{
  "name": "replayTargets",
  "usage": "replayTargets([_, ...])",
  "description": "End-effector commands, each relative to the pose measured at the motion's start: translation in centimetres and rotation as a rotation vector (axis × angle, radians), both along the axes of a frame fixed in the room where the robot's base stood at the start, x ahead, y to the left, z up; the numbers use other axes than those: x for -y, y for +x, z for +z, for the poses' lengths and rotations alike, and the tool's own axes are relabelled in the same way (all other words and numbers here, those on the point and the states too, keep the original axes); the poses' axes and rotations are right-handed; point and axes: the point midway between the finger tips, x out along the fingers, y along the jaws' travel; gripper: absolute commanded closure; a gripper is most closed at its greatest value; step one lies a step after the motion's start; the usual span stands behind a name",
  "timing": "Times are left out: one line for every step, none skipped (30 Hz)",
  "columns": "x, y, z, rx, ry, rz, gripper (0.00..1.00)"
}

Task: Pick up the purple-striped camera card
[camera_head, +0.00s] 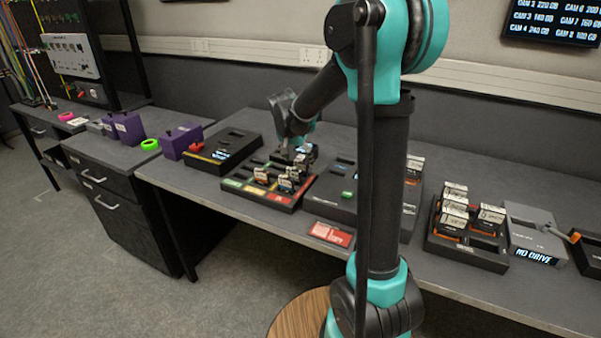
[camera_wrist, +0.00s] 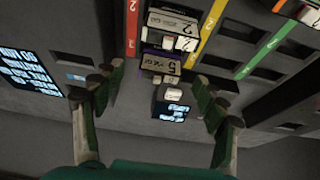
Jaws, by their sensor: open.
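The purple-striped camera card (camera_wrist: 160,62) stands in the striped tray in the wrist view, with a pale label marked 5 and purple along its edges. My gripper (camera_wrist: 158,80) is open and empty, with one finger to the left of this card and one to the right, apart from it. A second card (camera_wrist: 172,22) marked 2 stands just beyond it. I cannot tell the purple stripe there among the small cards.
A small block with a lit display (camera_wrist: 170,110) lies between my fingers in the wrist view. A black dock with a screen (camera_head: 222,150) is left of the tray. Another card tray (camera_head: 465,258) stands to the right. A red label (camera_head: 330,233) lies at the table's front edge.

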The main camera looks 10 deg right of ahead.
Motion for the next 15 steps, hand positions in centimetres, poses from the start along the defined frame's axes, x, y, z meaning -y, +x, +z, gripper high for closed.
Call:
replayTargets([0.2, 0.3, -0.7, 0.000, 0.000, -0.001, 0.28])
replayTargets([0.2, 0.5, -1.1, 0.000, 0.000, -0.001, 0.28])
replayTargets([0.4, 0.7, -1.7, 0.000, 0.000, -0.001, 0.28])
replayTargets([0.5, 0.8, -2.1, 0.000, 0.000, -0.001, 0.28])
replayTargets([0.6, 1.0, -2.4, 0.000, 0.000, -0.002, 0.28])
replayTargets([0.7, 1.1, -2.9, 0.000, 0.000, -0.002, 0.28])
replayTargets([0.8, 1.2, -3.2, 0.000, 0.000, -0.002, 0.28])
replayTargets([0.8, 1.3, -3.4, 0.000, 0.000, -0.002, 0.28])
replayTargets([0.9, 1.4, -3.7, 0.000, 0.000, -0.002, 0.28])
replayTargets([0.9, 1.4, -3.8, 0.000, 0.000, -0.002, 0.28])
replayTargets([0.9, 1.4, -3.9, 0.000, 0.000, -0.001, 0.28])
replayTargets([0.9, 1.4, -4.0, 0.000, 0.000, -0.001, 0.28])
replayTargets([0.9, 1.4, -4.0, 0.000, 0.000, -0.001, 0.28])
replayTargets([0.9, 1.4, -4.0, 0.000, 0.000, -0.001, 0.28])
replayTargets([0.9, 1.4, -4.0, 0.000, 0.000, -0.001, 0.28])
